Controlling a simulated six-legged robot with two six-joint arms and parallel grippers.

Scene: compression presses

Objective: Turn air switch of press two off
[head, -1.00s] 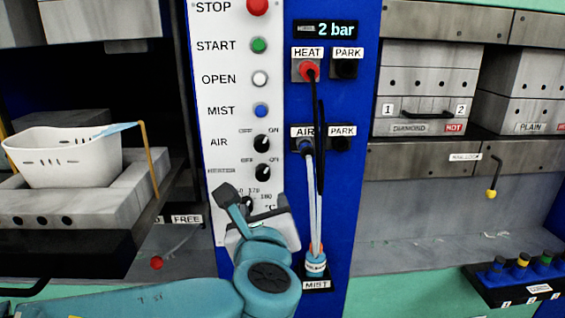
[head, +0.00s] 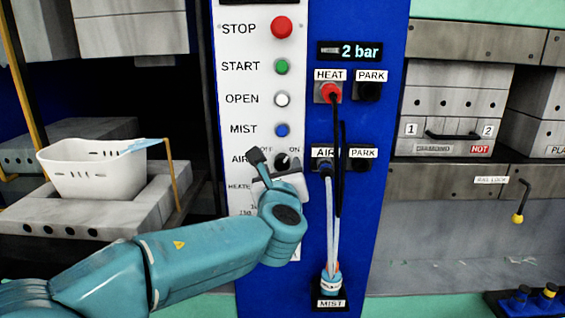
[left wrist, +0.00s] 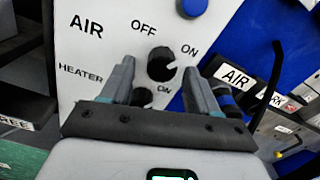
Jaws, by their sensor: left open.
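The AIR switch (head: 283,162) is a black round knob on the white control panel, below the blue MIST button. In the left wrist view the AIR knob (left wrist: 162,64) sits between the printed OFF and ON, and its pale mark points up and right, toward ON. My left gripper (head: 272,168) is in front of the panel at the AIR row, partly covering the labels. In the left wrist view its open fingers (left wrist: 158,78) stand either side of the knob's lower part, with nothing held; contact cannot be told. The HEATER knob below is partly hidden by the gripper. My right gripper is not in view.
Red STOP (head: 282,27), green START (head: 282,66), white OPEN (head: 282,99) and blue MIST (head: 282,130) buttons line the panel above. Hoses (head: 333,230) hang on the blue column to the right. A white basket (head: 92,172) stands at the left.

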